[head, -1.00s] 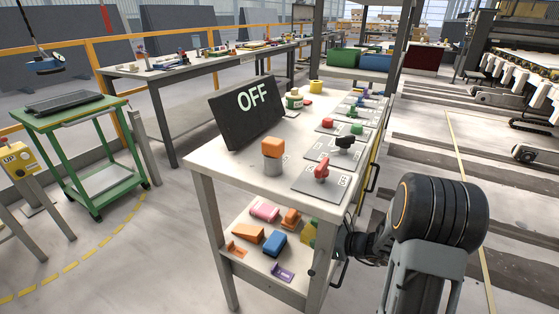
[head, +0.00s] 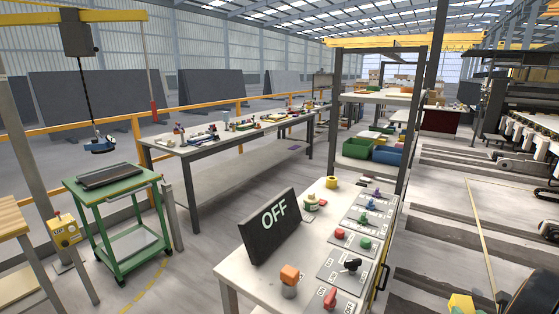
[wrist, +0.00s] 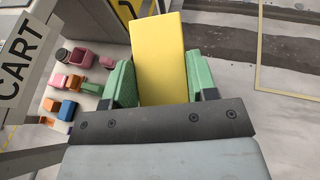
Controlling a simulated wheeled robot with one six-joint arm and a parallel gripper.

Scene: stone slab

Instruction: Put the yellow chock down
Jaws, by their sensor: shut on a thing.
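The yellow chock (wrist: 162,55) is held between the two green pads of my gripper (wrist: 160,85) in the wrist view. The pads press on it from left and right, and its far end points up the picture. Its lower part is hidden behind the dark gripper body. In the head view the yellow chock (head: 460,304) shows at the bottom right edge, mostly cut off, to the right of the workbench and next to a dark part of my arm. The held chock appears apart from any surface.
In the wrist view, coloured blocks (wrist: 68,108) lie at the left, beside a CART label (wrist: 22,62). A green cart (head: 113,205) stands at left. Floor shows at right.

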